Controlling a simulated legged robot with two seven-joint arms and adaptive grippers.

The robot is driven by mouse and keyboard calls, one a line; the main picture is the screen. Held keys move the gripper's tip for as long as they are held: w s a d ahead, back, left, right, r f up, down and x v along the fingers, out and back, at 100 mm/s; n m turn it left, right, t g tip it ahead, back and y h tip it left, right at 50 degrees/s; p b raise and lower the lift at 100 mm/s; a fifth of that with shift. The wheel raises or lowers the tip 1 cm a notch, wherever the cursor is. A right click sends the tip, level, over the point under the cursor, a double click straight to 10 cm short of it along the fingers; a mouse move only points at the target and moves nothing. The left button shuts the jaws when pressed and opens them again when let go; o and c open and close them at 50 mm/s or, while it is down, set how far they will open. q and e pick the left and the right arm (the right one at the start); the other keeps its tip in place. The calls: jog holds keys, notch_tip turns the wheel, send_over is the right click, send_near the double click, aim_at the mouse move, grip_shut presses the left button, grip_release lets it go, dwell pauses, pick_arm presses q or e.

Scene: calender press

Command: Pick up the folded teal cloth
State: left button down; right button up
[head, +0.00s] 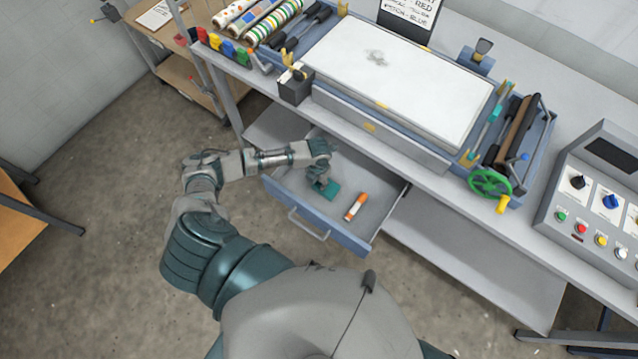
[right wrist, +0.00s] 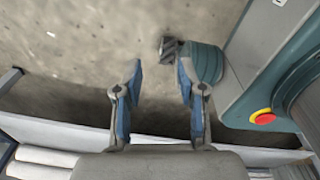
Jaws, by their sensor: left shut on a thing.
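The folded teal cloth (head: 331,192) is in the open drawer (head: 367,231) under the press table in the head view. My left gripper (head: 323,184) reaches down into the drawer and is shut on the teal cloth. The fingers hide part of the cloth, and I cannot tell whether it is lifted off the drawer floor. My right gripper (right wrist: 158,95) shows in the right wrist view with its two fingers apart and nothing between them.
An orange-and-white tube (head: 356,206) lies in the drawer to the right of the cloth. The press bed (head: 400,75) and a green handwheel (head: 490,184) are above on the bench. A control panel (head: 600,200) stands at right. Bare floor (head: 110,220) lies at left.

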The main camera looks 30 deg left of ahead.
aim_at(319, 184)
pick_arm(q)
jog(key=r, duration=0.7)
jog(key=shift+w+d+r, duration=0.1)
jog(key=shift+d+r, duration=0.15)
jog(key=shift+c, duration=2.1)
grip_release()
jog(key=shift+a, duration=0.2)
jog(key=shift+o, duration=0.2)
jog(key=shift+d, duration=0.1)
